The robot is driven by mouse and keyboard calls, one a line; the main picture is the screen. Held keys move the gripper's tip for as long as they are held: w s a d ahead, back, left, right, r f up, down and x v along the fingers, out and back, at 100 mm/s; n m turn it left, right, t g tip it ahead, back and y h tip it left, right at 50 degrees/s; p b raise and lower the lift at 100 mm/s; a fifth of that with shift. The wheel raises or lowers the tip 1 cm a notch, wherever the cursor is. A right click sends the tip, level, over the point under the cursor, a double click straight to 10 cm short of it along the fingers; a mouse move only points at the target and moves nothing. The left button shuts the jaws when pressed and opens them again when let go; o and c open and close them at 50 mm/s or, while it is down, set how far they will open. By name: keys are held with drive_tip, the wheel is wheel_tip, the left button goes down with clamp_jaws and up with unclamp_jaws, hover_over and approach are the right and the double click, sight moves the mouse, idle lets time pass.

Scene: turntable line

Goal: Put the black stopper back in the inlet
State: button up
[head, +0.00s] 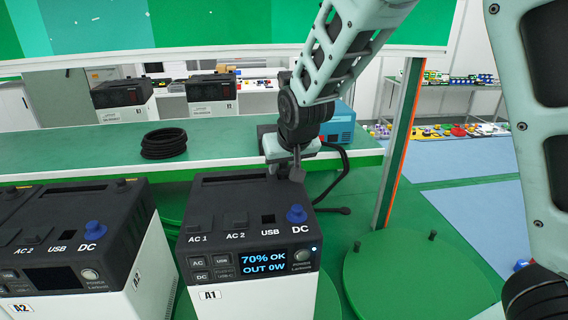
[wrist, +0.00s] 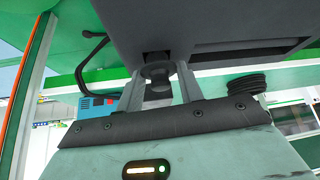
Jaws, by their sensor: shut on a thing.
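The black stopper (wrist: 158,72) is between my gripper's fingers (wrist: 158,90) in the wrist view, its round flange at the fingertips. The inlet (wrist: 154,57) shows as a dark square opening in the dark housing, right at the flange. I cannot tell whether the stopper is partly inside it. In the head view my gripper (head: 297,168) is shut on the stopper at the back right top edge of power station A1 (head: 245,235). The stopper is mostly hidden there. The A1 screen reads "70% OK, OUT 0W".
Power station A2 (head: 70,235) stands at left. A blue plug (head: 296,213) sits at A1's DC port. A black cable (head: 345,180) runs from a blue box (head: 340,122) behind A1, its end near A1's right. A coiled black cable (head: 164,143) lies on the back bench. A round green turntable (head: 405,280) is at right.

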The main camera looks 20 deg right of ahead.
drive_tip(key=shift+f, duration=0.15)
drive_tip(key=o, duration=1)
drive_tip(key=shift+o, duration=0.2)
drive_tip(key=p+v, duration=0.9)
drive_tip(key=v, duration=0.8)
drive_tip(key=shift+r, duration=0.25)
drive_tip(key=shift+d, duration=0.15)
